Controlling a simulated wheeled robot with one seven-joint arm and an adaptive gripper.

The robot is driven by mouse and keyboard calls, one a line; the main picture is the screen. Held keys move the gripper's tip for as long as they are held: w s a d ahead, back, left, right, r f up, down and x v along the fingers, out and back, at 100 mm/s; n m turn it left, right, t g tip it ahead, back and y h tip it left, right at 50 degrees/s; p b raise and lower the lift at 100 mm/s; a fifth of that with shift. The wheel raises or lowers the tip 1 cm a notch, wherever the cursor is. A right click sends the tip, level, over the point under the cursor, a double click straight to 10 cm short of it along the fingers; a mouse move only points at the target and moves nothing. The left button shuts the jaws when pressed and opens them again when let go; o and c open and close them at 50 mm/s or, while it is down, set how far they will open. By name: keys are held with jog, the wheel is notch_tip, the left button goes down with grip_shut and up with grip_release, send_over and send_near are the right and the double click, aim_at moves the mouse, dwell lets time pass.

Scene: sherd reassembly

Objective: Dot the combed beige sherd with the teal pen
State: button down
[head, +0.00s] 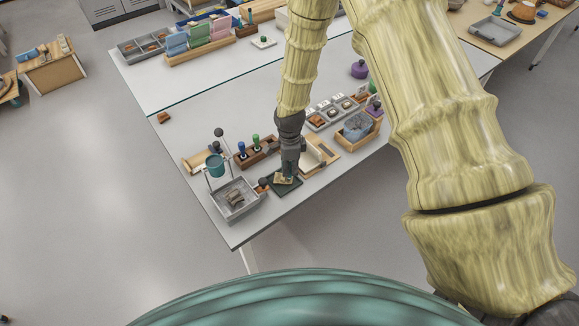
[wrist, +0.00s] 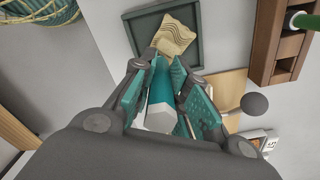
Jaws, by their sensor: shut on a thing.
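The combed beige sherd (wrist: 174,36) lies in a dark green-grey square tray (wrist: 141,29), with wavy grooves on its upper face. In the head view it is a small pale patch (head: 283,181) on the dark tray (head: 291,189), partly covered by my gripper (head: 288,172). In the wrist view my gripper (wrist: 163,78) is shut on the teal pen (wrist: 160,83), which has a pale end toward the camera. The pen's far end points at the sherd's near edge. Its tip is hidden, and I cannot tell whether it touches.
A wooden rack (wrist: 267,45) with a green-topped tool (wrist: 305,20) stands beside the tray. A grey bin (head: 235,214) with sherds and a teal cup on a stand (head: 215,166) are to the left. A wooden box (head: 352,137) is to the right.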

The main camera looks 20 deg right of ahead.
jog(key=shift+r+p, duration=2.15)
jog(key=shift+r, duration=1.35)
jog(key=shift+f, duration=0.1)
